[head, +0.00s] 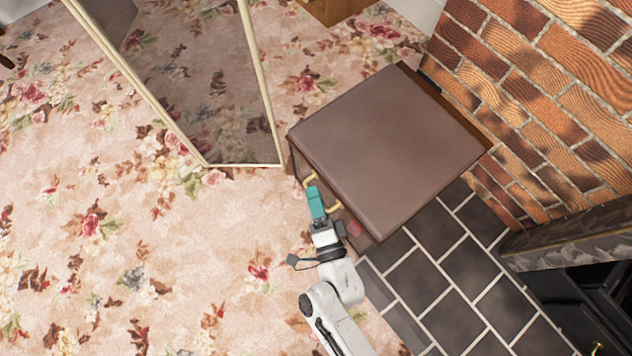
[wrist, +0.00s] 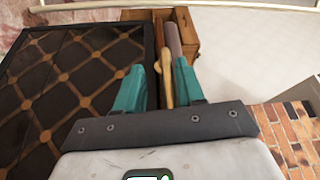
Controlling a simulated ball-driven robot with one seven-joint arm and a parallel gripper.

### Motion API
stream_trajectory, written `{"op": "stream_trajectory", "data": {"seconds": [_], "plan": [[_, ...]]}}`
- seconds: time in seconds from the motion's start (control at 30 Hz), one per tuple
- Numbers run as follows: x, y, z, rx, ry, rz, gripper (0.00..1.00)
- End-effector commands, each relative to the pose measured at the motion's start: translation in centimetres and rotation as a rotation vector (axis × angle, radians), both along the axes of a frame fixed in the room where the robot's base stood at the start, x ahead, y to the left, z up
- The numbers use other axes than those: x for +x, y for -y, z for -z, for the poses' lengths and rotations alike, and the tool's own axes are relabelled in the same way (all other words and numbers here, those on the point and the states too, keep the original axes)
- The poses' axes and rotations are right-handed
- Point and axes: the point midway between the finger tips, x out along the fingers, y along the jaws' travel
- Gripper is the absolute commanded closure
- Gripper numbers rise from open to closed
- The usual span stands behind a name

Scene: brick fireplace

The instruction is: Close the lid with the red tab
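A box or bench with a brown padded lid (head: 392,145) stands beside the brick wall in the head view. The lid looks roughly flat; I cannot tell whether a gap lies under it. A small red tab (head: 354,228) shows at its near lower edge. Gold handles (head: 334,207) stick out along the left side. My gripper (head: 316,200), with teal fingers, is at that side, close to the handles and left of the red tab. In the wrist view my gripper (wrist: 158,88) has its fingers apart, with a tan bar (wrist: 166,82) showing between them; contact is unclear.
A pale-framed glass panel (head: 190,80) stands on the floral carpet (head: 150,250) at upper left. Dark tiles (head: 450,270) lie below the box, with a brick wall (head: 540,90) to the right. A dark stove (head: 590,300) is at lower right. The carpet at left is clear.

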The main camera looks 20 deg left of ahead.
Motion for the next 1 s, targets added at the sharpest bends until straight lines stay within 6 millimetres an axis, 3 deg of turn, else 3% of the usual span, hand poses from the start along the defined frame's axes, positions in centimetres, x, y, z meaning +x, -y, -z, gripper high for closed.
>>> {"op": "stream_trajectory", "data": {"seconds": [0.17,0.5,0.7,1.0], "plan": [[-0.9,0.5,-0.1,-0.001,0.001,0.000,0.62],[-6.2,3.8,0.4,-0.002,-0.003,-0.001,0.62],[-8.4,5.3,0.7,-0.002,-0.003,0.000,0.62],[-9.2,5.7,0.8,0.000,0.000,-0.001,0.62]]}}
